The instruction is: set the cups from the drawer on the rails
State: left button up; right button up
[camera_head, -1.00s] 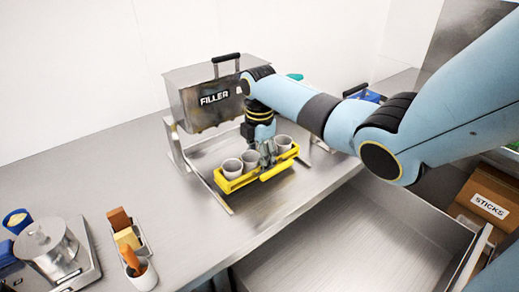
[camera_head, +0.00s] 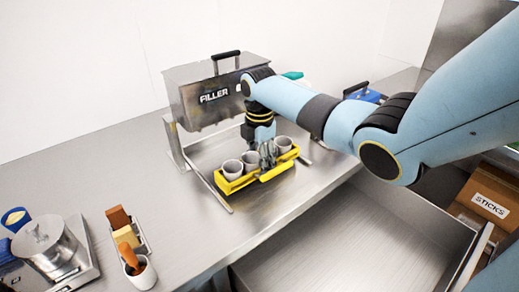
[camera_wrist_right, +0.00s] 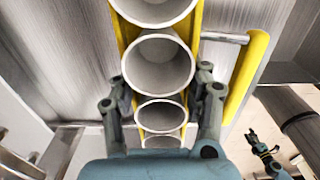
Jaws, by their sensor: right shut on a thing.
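A yellow carrier (camera_head: 232,186) holds several pale grey cups in a row, upright; a front cup (camera_head: 233,169) and a back cup (camera_head: 283,143) show clearly. The carrier is at the metal rails (camera_head: 222,198) on the counter, before the filler; whether it bears fully on them is hard to tell. My right gripper (camera_head: 267,155) comes down over the row. In the right wrist view its fingers straddle the carrier (camera_wrist_right: 197,30) around one cup (camera_wrist_right: 158,62), seeming shut on the carrier's sides. A yellow bar (camera_wrist_right: 245,75) stands off one side on a grey rod.
The metal filler box (camera_head: 205,98) stands behind the rails. The open drawer (camera_head: 350,245) below the counter edge looks empty. A scale with a pot (camera_head: 45,245) and holders with brown and cream pieces stand at left. A sticks box (camera_head: 488,205) is at right.

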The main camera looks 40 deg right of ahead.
jog(key=shift+f+b, duration=0.45)
jog(key=shift+f, duration=0.6)
dwell(0.5)
jog(key=o, duration=1.3)
jog(key=shift+o, duration=0.2)
notch_tip(320, 180, up, 12)
